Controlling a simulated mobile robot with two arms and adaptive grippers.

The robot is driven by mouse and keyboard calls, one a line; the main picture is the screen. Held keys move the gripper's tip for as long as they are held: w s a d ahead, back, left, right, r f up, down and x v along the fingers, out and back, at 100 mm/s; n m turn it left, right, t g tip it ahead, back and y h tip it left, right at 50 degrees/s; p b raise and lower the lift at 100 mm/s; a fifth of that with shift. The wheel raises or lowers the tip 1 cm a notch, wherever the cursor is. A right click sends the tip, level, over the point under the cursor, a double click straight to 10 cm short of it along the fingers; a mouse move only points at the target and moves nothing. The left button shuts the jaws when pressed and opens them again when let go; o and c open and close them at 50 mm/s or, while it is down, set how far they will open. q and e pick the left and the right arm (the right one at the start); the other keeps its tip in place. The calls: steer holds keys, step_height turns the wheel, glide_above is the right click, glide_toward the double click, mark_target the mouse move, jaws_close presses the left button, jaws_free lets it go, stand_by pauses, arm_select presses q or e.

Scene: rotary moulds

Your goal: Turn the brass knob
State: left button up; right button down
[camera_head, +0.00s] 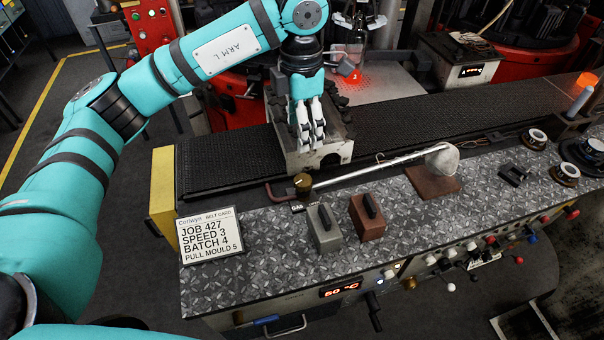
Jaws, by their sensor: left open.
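A small round brass knob (302,183) stands near the back edge of the patterned metal console top (270,225), left of its middle. A small dark label sits just in front of it. My left gripper (312,143) points down with its pale fingers open, behind the knob and in front of a grey metal block (342,152) on the belt. It appears apart from the knob. A second small brass-coloured knob (410,283) shows on the console's front panel. My right gripper is not in view.
A long metal rod with a pale rounded head (442,158) lies right of the knob. A grey block (325,228) and a brown block (368,217), both with black handles, stand in front. A card (210,235) stands at left.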

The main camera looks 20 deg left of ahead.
mark_target(302, 180)
arm_select(q)
step_height(302, 180, down, 15)
steer(key=p, duration=0.3)
steer(key=shift+p, duration=0.3)
steer(key=shift+c, duration=0.5)
steer(key=c, duration=1.1)
steer(key=n+b, duration=0.2)
steer(key=n, duration=0.1)
steer(key=shift+f+n+b, duration=0.1)
steer(key=shift+n+b, duration=0.2)
steer(key=shift+b, duration=0.1)
steer(key=shift+d+r+n+b, duration=0.1)
steer(key=shift+r+n+b, duration=0.1)
steer(key=shift+n+b, duration=1.4)
steer(key=shift+n+p, duration=0.45)
steer(key=shift+n, duration=0.15)
